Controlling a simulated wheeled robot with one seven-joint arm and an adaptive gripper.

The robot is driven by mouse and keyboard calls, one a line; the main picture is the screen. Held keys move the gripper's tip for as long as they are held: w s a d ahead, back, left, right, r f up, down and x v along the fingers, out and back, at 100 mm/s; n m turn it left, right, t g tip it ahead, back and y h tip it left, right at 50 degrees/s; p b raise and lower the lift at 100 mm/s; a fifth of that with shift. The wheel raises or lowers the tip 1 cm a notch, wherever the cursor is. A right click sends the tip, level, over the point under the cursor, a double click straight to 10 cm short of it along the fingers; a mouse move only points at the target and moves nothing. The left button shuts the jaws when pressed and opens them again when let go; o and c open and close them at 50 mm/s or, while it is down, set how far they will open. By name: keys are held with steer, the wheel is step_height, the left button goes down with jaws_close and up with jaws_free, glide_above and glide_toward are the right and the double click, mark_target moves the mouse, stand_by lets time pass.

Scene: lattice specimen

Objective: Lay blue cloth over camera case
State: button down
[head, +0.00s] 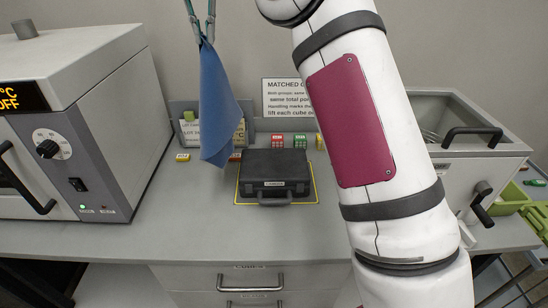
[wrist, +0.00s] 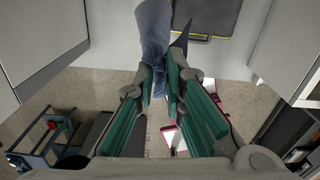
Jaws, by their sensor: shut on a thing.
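The blue cloth (head: 217,105) hangs down from my gripper (head: 203,35) in the head view, gathered at the top. Its lower end hangs beside and partly in front of the upper left of the camera case; I cannot tell whether they touch. In the wrist view the cloth (wrist: 154,40) runs up from between the green finger pads of my gripper (wrist: 168,85), which is shut on it. The dark camera case (head: 273,172) lies closed on the counter inside a yellow outline, handle to the front. Part of the case (wrist: 208,15) shows at the top of the wrist view.
A grey oven (head: 90,110) stands at the left. A sign (head: 288,97) and small red and green blocks (head: 289,141) are behind the case. A grey basin (head: 450,130) with a black handle is at the right. Bare counter (head: 195,215) lies in front and left of the case.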

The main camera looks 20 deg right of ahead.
steer(key=a+n, duration=0.5)
steer(key=a, duration=0.2)
steer(key=s+d+f, duration=0.1)
steer(key=d+f, duration=1.7)
steer(key=d, duration=0.2)
steer(key=s+d+f, duration=0.2)
steer(key=d+f, duration=1.6)
steer(key=d, duration=0.2)
steer(key=shift+s+d, duration=0.25)
steer(key=shift+s, duration=0.05)
steer(key=c, duration=1.4)
jaws_free()
